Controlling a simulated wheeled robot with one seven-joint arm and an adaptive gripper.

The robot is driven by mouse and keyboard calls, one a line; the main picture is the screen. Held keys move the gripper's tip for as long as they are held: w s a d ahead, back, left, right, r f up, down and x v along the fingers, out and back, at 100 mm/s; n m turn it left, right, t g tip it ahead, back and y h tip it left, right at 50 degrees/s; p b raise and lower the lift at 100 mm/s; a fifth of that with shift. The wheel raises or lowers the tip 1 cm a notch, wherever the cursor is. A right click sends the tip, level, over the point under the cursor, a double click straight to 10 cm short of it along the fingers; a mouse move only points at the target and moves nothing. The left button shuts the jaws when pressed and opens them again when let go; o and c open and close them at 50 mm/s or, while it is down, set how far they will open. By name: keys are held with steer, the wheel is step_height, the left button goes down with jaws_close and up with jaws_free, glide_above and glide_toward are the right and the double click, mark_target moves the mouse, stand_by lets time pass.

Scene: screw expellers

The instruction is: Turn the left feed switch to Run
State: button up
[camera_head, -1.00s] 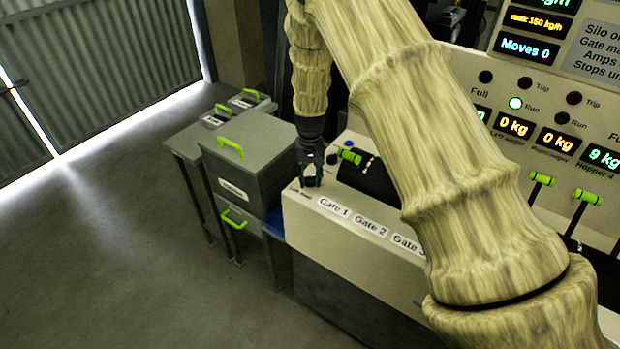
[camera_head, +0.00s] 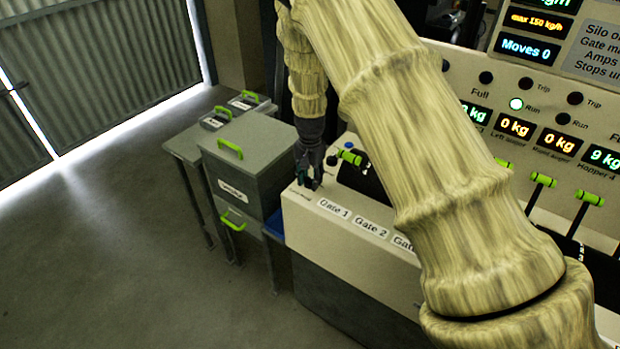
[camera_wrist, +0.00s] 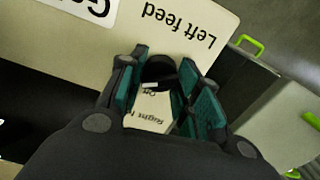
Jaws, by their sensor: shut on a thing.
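The left feed switch (camera_wrist: 159,70) is a dark knob on the cream console top, beside the upside-down "Left feed" label (camera_wrist: 180,27). In the wrist view my gripper (camera_wrist: 166,76) has its teal-padded fingers on both sides of the knob and is shut on it. In the head view my gripper (camera_head: 309,181) points down at the console's left end; the switch is hardly visible there.
A green-handled lever (camera_head: 350,157) stands right of my gripper, behind the Gate labels (camera_head: 333,208). Grey boxes with green handles (camera_head: 245,160) stand left of the console. My arm covers the middle.

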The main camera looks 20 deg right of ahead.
mark_target(310, 178)
stand_by(0.3)
steer(key=o, duration=1.1)
steer(key=shift+c, duration=0.2)
steer(key=shift+r, duration=0.1)
step_height(310, 178, up, 12)
